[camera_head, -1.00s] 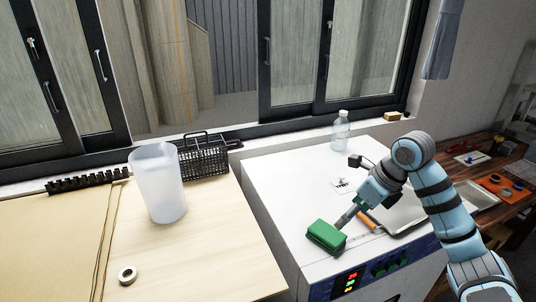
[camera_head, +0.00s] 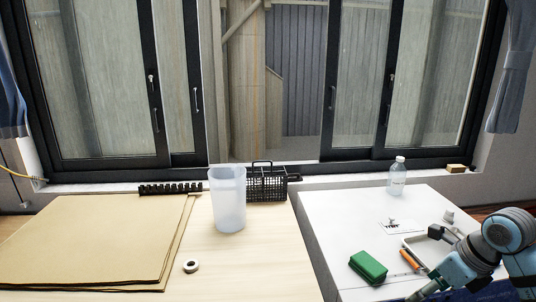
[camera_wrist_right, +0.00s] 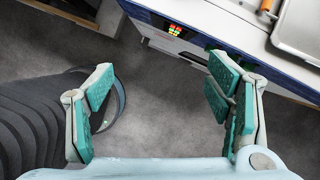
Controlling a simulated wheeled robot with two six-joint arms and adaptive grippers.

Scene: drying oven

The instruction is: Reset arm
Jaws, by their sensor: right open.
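My right gripper (camera_wrist_right: 162,88) is open and empty in the right wrist view, its teal-padded fingers wide apart above the grey floor. In the head view my right arm (camera_head: 487,250) is at the lower right edge, beside the white oven. Its gripper is low in the picture and mostly cut off or hard to make out. A green block (camera_head: 368,266) lies on the white oven top (camera_head: 345,215), apart from my arm. My left gripper is not in view.
An orange-handled tool (camera_head: 410,259) and a tray (camera_head: 421,244) lie near my right arm. A clear bottle (camera_head: 397,178) stands at the oven's back. The wooden table holds a translucent beaker (camera_head: 228,200), a black wire basket (camera_head: 267,184), a tape roll (camera_head: 191,266) and brown sheets (camera_head: 90,240).

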